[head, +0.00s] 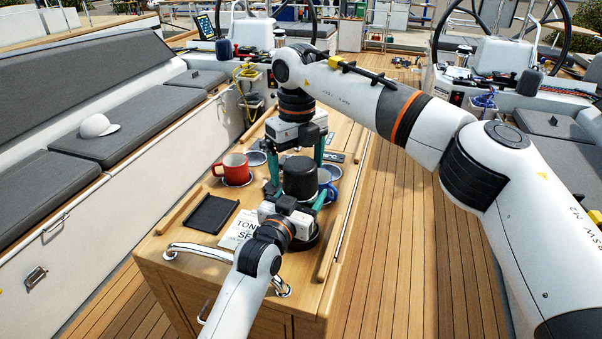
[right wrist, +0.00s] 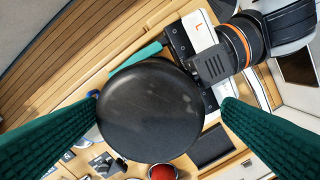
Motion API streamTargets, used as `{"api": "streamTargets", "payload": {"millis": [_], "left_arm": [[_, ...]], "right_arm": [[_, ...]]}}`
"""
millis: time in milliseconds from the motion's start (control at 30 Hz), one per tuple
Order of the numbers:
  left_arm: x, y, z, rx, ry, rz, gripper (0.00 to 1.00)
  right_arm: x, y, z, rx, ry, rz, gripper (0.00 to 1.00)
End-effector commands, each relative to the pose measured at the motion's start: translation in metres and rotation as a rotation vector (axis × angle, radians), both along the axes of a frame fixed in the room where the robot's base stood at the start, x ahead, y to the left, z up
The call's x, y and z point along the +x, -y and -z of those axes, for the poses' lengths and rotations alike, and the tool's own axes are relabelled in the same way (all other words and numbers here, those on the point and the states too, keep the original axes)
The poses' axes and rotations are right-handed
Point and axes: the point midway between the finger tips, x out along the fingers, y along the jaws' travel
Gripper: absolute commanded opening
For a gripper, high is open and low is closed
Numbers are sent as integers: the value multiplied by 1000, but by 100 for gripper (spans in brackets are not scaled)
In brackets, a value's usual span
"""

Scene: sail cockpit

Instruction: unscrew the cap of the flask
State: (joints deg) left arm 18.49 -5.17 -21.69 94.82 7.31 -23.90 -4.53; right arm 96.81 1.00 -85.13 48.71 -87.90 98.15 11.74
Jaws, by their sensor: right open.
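The dark flask stands upright on the wooden cockpit table (head: 190,252), its round black cap (head: 300,177) on top. The cap fills the middle of the right wrist view (right wrist: 152,112). My right gripper (head: 297,172) points down from above, its green fingers open on either side of the cap, with a gap visible. My left gripper (head: 298,208) reaches in from the front, below the cap, and appears shut on the flask body. Most of the body is hidden behind the left gripper and cap; one left finger (right wrist: 136,58) shows beside the cap in the right wrist view.
A red mug (head: 233,168) stands left of the flask; a blue mug (head: 328,192) is close on its right. A metal rail (head: 205,251) runs along the front edge.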

Motion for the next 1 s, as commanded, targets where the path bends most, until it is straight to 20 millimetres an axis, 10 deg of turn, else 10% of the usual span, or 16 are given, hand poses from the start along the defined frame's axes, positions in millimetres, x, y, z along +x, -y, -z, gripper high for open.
{"api": "streamTargets", "payload": {"millis": [367,1000], "left_arm": [[0,-1,2,1,-5,-1,4],[0,-1,1,1,-2,-2,3]], "right_arm": [[2,4,-17,-4,1,189,83],[2,5,-44,-8,-4,1552,83]]}}
